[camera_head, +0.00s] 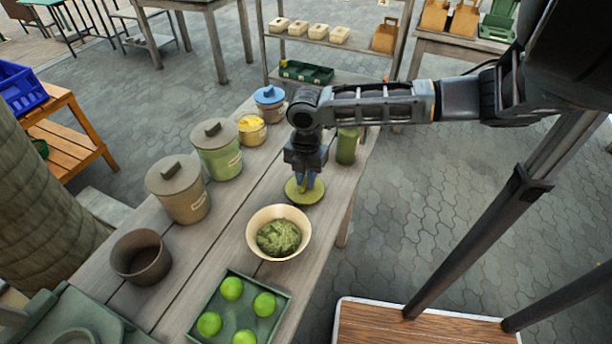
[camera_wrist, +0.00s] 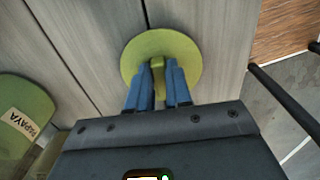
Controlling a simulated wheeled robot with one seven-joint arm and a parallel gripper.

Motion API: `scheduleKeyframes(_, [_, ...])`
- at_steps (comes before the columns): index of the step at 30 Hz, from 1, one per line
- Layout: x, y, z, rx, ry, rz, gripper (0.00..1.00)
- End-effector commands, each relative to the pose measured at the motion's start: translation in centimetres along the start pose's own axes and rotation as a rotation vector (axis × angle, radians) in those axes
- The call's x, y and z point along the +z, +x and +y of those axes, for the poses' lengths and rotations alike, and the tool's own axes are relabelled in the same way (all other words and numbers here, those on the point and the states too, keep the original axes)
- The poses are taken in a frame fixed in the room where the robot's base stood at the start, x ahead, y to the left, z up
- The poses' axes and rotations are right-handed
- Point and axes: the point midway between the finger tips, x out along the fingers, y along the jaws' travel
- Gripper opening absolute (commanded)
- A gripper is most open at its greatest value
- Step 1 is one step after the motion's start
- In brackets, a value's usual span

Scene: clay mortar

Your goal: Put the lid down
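The lid is a round olive-green disc (camera_head: 300,197) with a small knob. In the head view it is at the table's right side, just behind the cream bowl; in the wrist view the lid (camera_wrist: 187,50) lies flat below my fingers. My gripper (camera_head: 308,181) points down over it. Its blue fingers (camera_wrist: 158,80) are on both sides of the knob and look shut on it. The lid is level and at or very near the tabletop; I cannot tell whether it touches the wood.
The cream bowl (camera_head: 254,222) holds green mash. A green cylinder (camera_head: 347,146) stands behind the lid. Lidded canisters (camera_head: 219,158) (camera_head: 186,203) stand to the left, with a brown pot (camera_head: 140,265) nearer. A green tray (camera_head: 215,287) holds several limes. Bare planks show left of the lid.

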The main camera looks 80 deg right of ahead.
Motion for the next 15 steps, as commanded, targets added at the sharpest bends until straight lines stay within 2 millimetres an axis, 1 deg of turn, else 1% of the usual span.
scheduleKeyframes(1, [0.00,-0.04,0.01,0.000,0.000,0.000,0.24])
scheduleKeyframes(6, [0.00,-0.05,0.01,0.000,0.000,0.000,0.41])
scheduleKeyframes(12, [-0.01,-0.07,0.01,0.000,0.000,0.000,0.41])
scheduleKeyframes(15, [-0.01,-0.41,0.01,0.001,0.000,0.000,0.41])
